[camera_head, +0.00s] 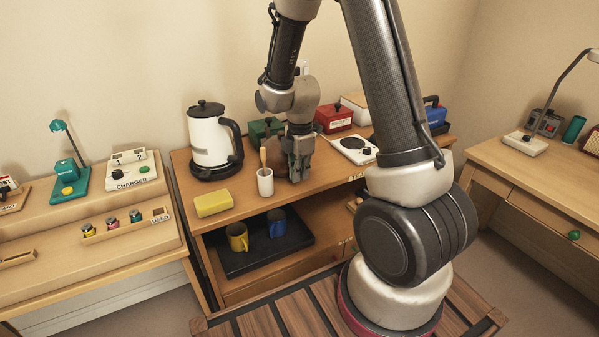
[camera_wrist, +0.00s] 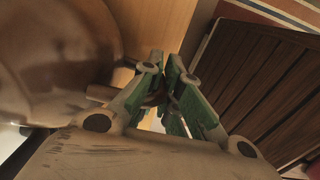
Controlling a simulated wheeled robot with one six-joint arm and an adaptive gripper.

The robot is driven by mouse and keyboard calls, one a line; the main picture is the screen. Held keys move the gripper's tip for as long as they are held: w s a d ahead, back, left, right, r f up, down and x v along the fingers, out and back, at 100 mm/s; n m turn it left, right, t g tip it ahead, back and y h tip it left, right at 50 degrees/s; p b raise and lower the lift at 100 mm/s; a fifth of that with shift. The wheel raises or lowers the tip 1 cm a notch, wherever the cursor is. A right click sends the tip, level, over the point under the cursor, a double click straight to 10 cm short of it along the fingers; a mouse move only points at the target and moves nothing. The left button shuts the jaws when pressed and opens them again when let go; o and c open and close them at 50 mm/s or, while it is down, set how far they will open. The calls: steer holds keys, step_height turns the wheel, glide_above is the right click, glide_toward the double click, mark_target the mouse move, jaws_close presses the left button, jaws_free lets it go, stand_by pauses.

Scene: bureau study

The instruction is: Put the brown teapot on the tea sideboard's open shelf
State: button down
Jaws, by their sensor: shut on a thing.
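The brown teapot (camera_head: 272,150) is above the tea sideboard's top, mostly hidden behind my gripper (camera_head: 299,168) and a cup of utensils. In the wrist view its glossy round brown body (camera_wrist: 60,60) fills the left side. My gripper (camera_wrist: 172,100), with green finger pads, is shut on a part of the teapot, and the fingers hide most of that part. I cannot tell whether the teapot touches the top. The tea sideboard (camera_head: 240,203) has an open shelf (camera_head: 325,232) below its top.
On the shelf, a black tray (camera_head: 245,262) carries a yellow mug (camera_head: 237,237) and a blue mug (camera_head: 277,223). On the top stand a white kettle (camera_head: 210,140), a yellow block (camera_head: 213,203), a white utensil cup (camera_head: 265,183), a red box (camera_head: 333,118) and a hot plate (camera_head: 354,149).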

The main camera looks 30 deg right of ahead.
steer(key=shift+f, duration=0.1)
steer(key=c, duration=1.6)
jaws_free()
steer(key=shift+c, duration=0.2)
